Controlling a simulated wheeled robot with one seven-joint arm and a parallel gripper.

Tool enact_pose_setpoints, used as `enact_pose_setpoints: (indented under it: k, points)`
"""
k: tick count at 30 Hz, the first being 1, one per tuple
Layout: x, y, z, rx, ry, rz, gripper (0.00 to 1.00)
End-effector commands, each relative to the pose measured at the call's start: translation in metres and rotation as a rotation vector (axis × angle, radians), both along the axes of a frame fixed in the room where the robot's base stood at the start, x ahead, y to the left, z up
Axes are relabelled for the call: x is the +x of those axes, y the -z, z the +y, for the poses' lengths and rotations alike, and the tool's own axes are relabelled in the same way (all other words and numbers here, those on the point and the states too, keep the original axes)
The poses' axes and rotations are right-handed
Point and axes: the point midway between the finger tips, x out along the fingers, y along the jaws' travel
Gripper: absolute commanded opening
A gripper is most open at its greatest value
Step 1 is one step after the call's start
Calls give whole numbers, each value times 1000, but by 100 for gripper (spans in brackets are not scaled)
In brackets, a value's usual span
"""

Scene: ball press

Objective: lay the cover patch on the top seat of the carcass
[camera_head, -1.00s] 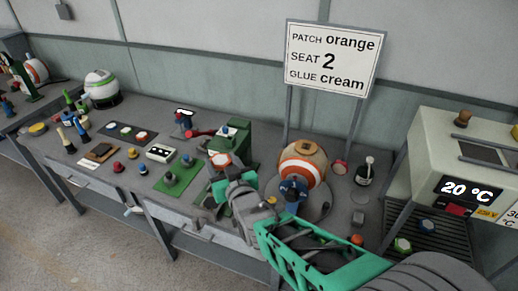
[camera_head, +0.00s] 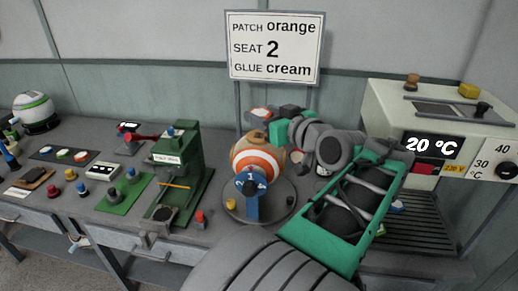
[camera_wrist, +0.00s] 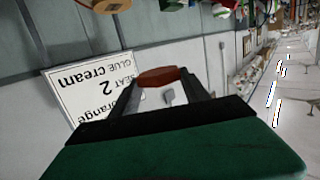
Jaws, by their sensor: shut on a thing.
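The carcass (camera_head: 257,160) is an orange-and-white striped ball with a tan upper part, on a round grey stand in the middle of the head view. A blue holder (camera_head: 251,200) marked 1 stands in front of it. My gripper (camera_head: 270,117) is just above the carcass and shut on the cover patch (camera_head: 260,112), which shows orange and white. In the wrist view the patch (camera_wrist: 160,75) is a reddish-orange edge between the two fingertips (camera_wrist: 163,84). My gripper hides part of the carcass's top right, and I cannot see the top seat clearly.
A sign (camera_head: 274,48) behind reads patch orange, seat 2, glue cream. A green press (camera_head: 183,160) stands left of the carcass. A pale heater box (camera_head: 440,125) showing 20 °C stands at the right. Small coloured parts lie on the bench's left side.

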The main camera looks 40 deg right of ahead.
Motion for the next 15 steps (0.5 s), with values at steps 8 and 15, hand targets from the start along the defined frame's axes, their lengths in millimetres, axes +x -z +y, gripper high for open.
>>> enact_pose_setpoints:
  k: [8, 15]
  points:
    - [-2, 6, -18, 9, -11, -2, 15]
    - [58, 36, -55, 10, -11, 0, 15]
